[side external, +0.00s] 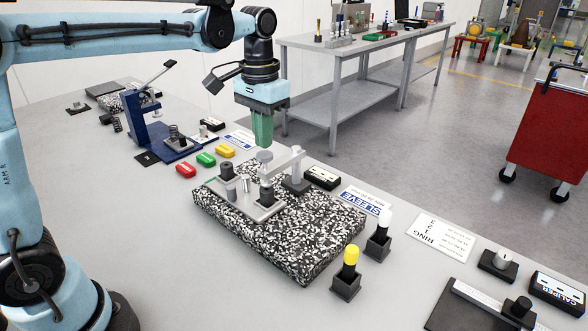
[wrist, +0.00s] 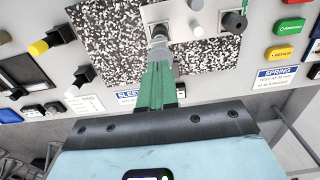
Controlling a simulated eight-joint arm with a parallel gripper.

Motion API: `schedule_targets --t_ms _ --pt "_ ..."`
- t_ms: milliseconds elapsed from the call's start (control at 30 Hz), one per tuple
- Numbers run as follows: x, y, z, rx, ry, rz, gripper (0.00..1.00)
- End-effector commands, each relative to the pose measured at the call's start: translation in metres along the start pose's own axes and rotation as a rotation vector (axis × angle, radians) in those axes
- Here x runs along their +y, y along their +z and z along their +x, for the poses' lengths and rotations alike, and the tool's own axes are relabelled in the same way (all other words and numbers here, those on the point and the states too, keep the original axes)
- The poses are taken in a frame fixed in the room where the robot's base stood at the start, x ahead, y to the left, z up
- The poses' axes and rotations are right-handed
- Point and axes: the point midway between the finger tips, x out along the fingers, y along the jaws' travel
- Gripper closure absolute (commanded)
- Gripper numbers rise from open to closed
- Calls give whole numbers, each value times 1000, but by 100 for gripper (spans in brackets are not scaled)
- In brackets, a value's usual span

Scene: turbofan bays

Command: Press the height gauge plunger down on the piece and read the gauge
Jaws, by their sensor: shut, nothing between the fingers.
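My gripper (side external: 264,145) is shut and empty, its green fingers pointing down. The fingertips are just above the grey round plunger top (side external: 264,155) of the height gauge; I cannot tell whether they touch it. In the wrist view my gripper (wrist: 160,66) points at the same grey top (wrist: 160,50). The gauge's grey arm (side external: 284,160) reaches from a post (side external: 295,183) on the speckled granite block (side external: 310,240). A dark cylindrical piece (side external: 266,194) stands on the metal plate (side external: 248,210) below the plunger. A small black box with a display (side external: 322,178) lies behind the block.
A dark cylinder (side external: 227,172) and a silver cylinder (side external: 245,184) stand on the same plate. Red (side external: 186,170), green (side external: 206,159) and yellow (side external: 225,150) blocks lie to the left. A blue press (side external: 150,120) stands farther left. Yellow-topped (side external: 350,256) and white-topped (side external: 384,220) posts stand right of the granite.

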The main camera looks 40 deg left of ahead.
Motion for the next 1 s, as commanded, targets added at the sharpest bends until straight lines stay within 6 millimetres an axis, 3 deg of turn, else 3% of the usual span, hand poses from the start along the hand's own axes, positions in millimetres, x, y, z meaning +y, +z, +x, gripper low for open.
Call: schedule_targets --t_ms 467,1000 --pt "0 0 1 0 0 0 100" --pt "0 0 15 0 0 0 100"
